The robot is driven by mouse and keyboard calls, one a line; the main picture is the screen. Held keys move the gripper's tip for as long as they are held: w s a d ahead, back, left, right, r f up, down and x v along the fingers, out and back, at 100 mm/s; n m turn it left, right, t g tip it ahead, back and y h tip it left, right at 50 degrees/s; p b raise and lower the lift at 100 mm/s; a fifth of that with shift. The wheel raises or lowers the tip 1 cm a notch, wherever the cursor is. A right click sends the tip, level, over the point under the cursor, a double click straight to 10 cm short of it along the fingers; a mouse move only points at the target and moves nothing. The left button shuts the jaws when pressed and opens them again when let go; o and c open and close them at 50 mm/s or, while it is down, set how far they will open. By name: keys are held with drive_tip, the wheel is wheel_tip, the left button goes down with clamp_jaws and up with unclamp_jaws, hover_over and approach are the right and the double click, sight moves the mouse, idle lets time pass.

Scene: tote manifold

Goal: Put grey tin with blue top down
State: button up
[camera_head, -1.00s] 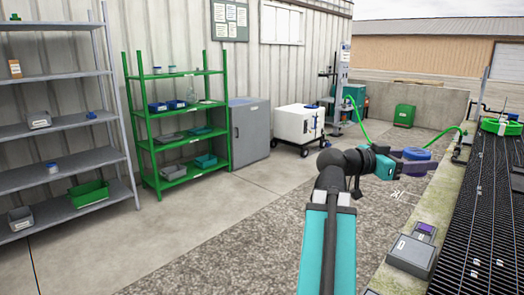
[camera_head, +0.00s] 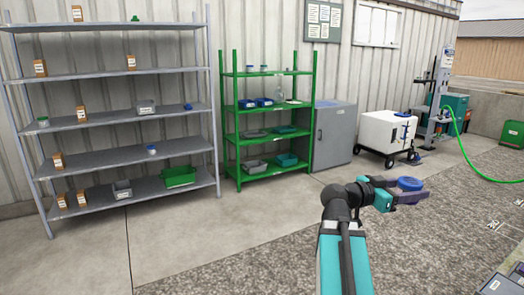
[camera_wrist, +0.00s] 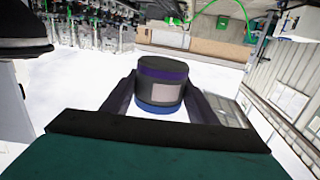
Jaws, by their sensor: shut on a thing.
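My gripper (camera_head: 408,191) is shut on the grey tin with blue top (camera_head: 410,183), held out in the air over the paved ground. In the head view mostly its blue top shows. In the wrist view the tin (camera_wrist: 162,86) sits between the two dark fingers of my gripper (camera_wrist: 160,98). It has a grey body, a pale label, a purple band and a blue end.
A grey shelf rack (camera_head: 105,192) with small boxes, tins and a green bin (camera_head: 180,177) stands at left. A green rack (camera_head: 232,140), a grey cabinet (camera_head: 335,135) and a white wheeled unit (camera_head: 387,131) line the wall. Open ground lies before them.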

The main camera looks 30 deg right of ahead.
drive_tip(key=w+a+f+n+t+p, duration=0.1)
drive_tip(key=w+a+f+n+t, duration=0.4)
drive_tip(key=w+a, duration=0.6)
drive_tip(key=w+a+f+t, duration=0.3)
drive_tip(key=w+a+f, duration=0.4)
drive_tip(key=w+a, duration=0.4)
drive_tip(key=w+a+f+n+t+y, duration=0.1)
drive_tip(key=a+f, duration=0.3)
drive_tip(key=a, duration=0.6)
drive_tip(key=w+a+f+n+t+y+p, duration=0.1)
drive_tip(key=a+f+n+t, duration=0.1)
drive_tip(key=a, duration=0.8)
drive_tip(key=w+a+f+n+t+y, duration=0.1)
drive_tip(key=a+f+n+t, duration=0.1)
drive_tip(key=a+f, duration=0.4)
drive_tip(key=a+t, duration=0.1)
drive_tip(key=a, duration=0.3)
drive_tip(key=shift+w+a, duration=0.15)
drive_tip(key=shift+a, duration=0.2)
drive_tip(key=shift+f, duration=0.1)
drive_tip(key=shift+f, duration=0.3)
